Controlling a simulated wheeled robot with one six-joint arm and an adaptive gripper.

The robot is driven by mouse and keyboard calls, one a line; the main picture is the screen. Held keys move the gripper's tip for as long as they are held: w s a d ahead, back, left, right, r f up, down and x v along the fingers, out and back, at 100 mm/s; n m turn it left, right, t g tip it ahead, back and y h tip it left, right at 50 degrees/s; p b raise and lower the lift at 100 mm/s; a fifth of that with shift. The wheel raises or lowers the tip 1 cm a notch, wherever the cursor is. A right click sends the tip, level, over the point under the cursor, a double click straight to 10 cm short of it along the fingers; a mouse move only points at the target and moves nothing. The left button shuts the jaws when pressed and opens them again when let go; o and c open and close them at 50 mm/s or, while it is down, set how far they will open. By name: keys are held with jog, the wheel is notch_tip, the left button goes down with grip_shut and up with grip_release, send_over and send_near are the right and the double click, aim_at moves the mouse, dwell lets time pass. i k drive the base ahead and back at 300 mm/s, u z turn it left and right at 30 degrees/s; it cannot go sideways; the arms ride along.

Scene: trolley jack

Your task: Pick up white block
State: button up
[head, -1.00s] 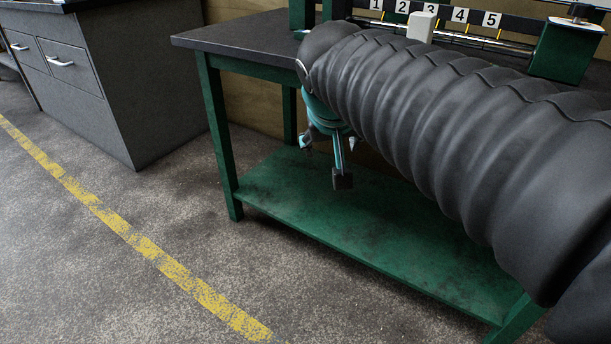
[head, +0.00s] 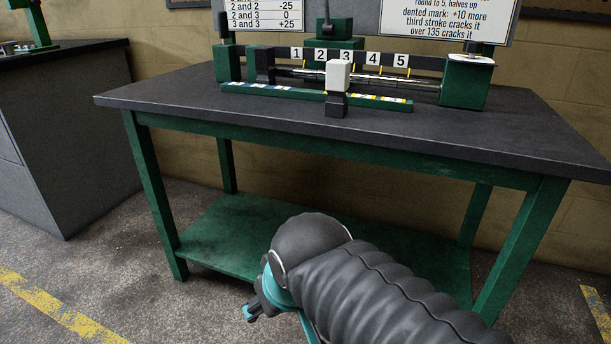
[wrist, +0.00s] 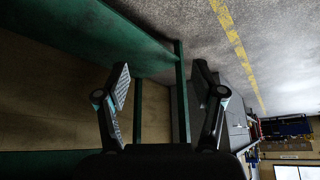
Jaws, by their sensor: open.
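In the head view my gripper (head: 262,305) is partly hidden behind my dark ribbed arm, low in front of the bench and well below the block. The wrist view does not show the block.
The bench (head: 180,88) has a dark top and a green lower shelf (head: 215,240). A green rail device (head: 465,82) with numbers 1 to 5 stands along its back. Boards with writing are behind it. The bench top's left part and front are clear. A grey cabinet (head: 70,150) stands left.

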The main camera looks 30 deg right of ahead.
aim_at(337, 71)
jog(key=u, duration=1.3)
jog(key=k, duration=1.35)
jog(key=z, duration=1.9)
jog(key=i, duration=0.5)
jog(key=u, duration=0.15)
